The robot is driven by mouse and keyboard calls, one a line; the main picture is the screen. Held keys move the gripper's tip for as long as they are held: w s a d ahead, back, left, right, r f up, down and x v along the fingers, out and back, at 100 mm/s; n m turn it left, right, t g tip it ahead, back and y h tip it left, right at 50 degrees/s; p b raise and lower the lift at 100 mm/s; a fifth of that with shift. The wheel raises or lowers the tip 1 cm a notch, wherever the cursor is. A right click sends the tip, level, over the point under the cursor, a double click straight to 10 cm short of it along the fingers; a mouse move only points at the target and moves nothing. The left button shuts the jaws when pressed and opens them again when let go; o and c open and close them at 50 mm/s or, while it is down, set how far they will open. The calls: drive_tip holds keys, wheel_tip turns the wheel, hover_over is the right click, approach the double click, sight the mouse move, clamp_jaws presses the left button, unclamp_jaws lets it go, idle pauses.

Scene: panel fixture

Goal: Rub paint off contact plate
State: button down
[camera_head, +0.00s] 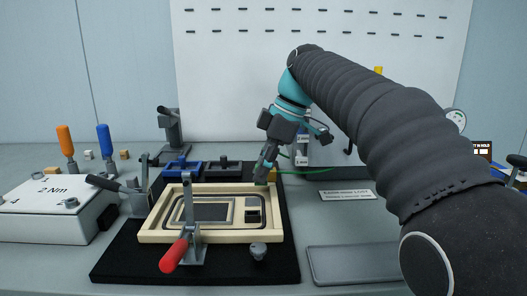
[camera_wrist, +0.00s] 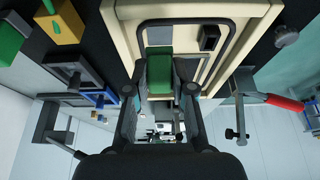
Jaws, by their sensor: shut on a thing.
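The cream panel (camera_head: 154,232) lies on a black mat, with a dark inset window and a small grey and black part at its right. In the wrist view the panel (camera_wrist: 117,17) carries a grey plate (camera_wrist: 160,36), which may be the contact plate; I cannot make out paint on it. My gripper (camera_head: 261,180) points down at the panel's far right corner. In the wrist view my gripper (camera_wrist: 160,80) is shut on a green block (camera_wrist: 160,64), right beside the grey plate. Whether the block touches the panel is unclear.
A red-handled toggle clamp (camera_head: 174,255) stands at the panel's front. A black-handled clamp (camera_head: 105,184) is at its left, near a white 2 Nm box (camera_head: 48,213). Blue and black fixtures (camera_head: 180,167) sit behind. A yellow block (camera_wrist: 66,22) lies beside the panel. A grey tray (camera_head: 352,265) is at right.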

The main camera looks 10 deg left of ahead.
drive_tip(key=shift+r, duration=1.8)
drive_tip(key=shift+d, duration=0.1)
